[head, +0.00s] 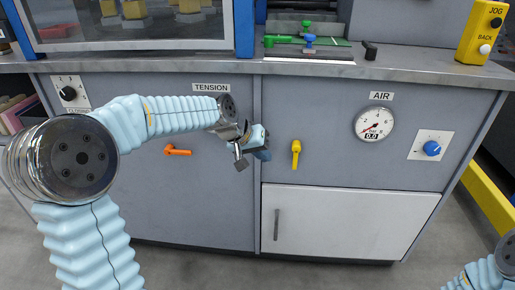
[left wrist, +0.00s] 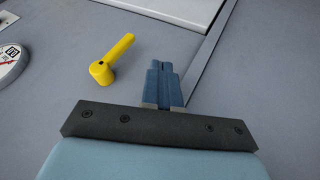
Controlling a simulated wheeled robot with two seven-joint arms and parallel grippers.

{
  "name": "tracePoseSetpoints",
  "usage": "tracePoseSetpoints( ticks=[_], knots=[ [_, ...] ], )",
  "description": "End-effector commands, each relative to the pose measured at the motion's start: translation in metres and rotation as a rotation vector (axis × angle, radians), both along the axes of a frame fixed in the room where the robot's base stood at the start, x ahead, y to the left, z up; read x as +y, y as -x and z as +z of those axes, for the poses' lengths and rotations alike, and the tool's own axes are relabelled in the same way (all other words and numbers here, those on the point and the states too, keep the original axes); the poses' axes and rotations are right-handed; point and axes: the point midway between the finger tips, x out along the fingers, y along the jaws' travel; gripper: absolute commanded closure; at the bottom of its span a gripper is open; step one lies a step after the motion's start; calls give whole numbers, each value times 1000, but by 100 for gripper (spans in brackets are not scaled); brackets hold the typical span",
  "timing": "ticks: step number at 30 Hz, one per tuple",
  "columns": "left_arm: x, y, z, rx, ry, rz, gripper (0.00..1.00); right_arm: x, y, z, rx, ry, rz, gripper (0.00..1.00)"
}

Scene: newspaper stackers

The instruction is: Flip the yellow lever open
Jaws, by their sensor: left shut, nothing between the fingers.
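The yellow lever (head: 296,153) is on the grey cabinet front, below and left of the AIR gauge. In the head view it hangs about vertical, its round hub at the top. It also shows in the left wrist view (left wrist: 112,60), left of the fingers and apart from them. My left gripper (head: 263,153) is shut and empty, just left of the lever. Its blue fingers (left wrist: 163,74) lie together in the left wrist view. At the lower right of the head view part of my right arm shows, but its gripper does not.
An orange lever (head: 178,151) sits under the TENSION label. The AIR gauge (head: 374,124) and a blue knob (head: 432,148) are to the right. A white door (head: 345,222) with a grey handle is below the yellow lever. The counter edge (head: 400,75) runs above.

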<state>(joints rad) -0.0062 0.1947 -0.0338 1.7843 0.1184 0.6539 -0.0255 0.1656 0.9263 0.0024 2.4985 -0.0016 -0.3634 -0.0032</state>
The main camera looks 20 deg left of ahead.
Motion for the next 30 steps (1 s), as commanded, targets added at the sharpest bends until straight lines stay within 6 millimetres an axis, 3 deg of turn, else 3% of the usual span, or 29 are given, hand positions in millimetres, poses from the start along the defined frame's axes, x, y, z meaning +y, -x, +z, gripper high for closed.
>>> tracePoseSetpoints(
  ticks=[5, 9, 15, 30],
  knots=[
    [-14, -18, -31, 2, 0, -2, 100, -1, 0, -3, 0, 1, -1, 100],
    [-35, -24, -28, -2, -1, -4, 100, 0, 0, 2, 0, 0, 0, 100],
    [-49, -28, -29, 0, 0, 0, 100, 1, 0, 3, 1, -1, 2, 100],
    [-51, -31, -31, -3, 9, 2, 100, 0, 0, -1, 0, -1, 1, 100]
  ],
)
